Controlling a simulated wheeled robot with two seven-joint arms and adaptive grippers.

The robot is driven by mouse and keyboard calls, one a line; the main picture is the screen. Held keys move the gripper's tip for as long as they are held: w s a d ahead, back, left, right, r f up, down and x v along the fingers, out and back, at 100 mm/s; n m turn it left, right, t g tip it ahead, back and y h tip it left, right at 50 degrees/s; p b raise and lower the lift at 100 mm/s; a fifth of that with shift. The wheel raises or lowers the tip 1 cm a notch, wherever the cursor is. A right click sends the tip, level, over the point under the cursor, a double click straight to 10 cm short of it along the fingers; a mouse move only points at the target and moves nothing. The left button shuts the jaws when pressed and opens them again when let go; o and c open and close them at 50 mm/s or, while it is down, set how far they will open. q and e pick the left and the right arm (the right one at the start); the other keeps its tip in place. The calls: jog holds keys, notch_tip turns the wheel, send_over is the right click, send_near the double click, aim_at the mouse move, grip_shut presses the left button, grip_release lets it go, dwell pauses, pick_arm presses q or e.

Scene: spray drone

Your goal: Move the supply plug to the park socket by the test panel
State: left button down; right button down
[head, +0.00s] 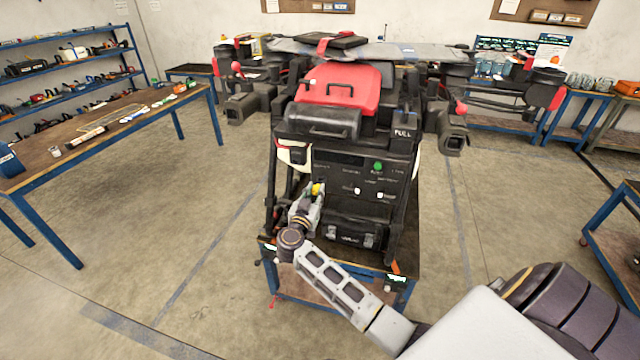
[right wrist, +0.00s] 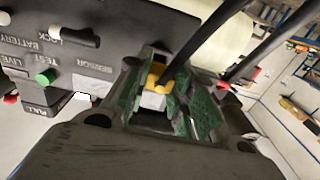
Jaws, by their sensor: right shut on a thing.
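My right gripper (head: 308,204) is at the lower left of the drone's dark front panel (head: 345,170). In the right wrist view its green-padded fingers (right wrist: 166,92) are shut on the supply plug (right wrist: 158,76), which is yellow with a pale grey body. The yellow part also shows in the head view (head: 317,188). A black cable runs up and away from the plug. The fingers hide the plug's front, so I cannot tell whether it sits in a socket. The panel in the right wrist view (right wrist: 75,55) carries labels such as TEST, LIVE, BATTERY and SENSOR. I cannot make out the park socket. My left gripper is not in view.
The drone, with a red cover (head: 335,85), stands on a blue-framed cart (head: 330,292). A green button (head: 378,166) and white switches are on the panel. Black struts flank the panel closely. A workbench (head: 110,122) is at left; the floor between is clear.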

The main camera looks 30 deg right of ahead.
jog(key=shift+v, duration=0.85)
jog(key=shift+f, duration=0.1)
dwell(0.3)
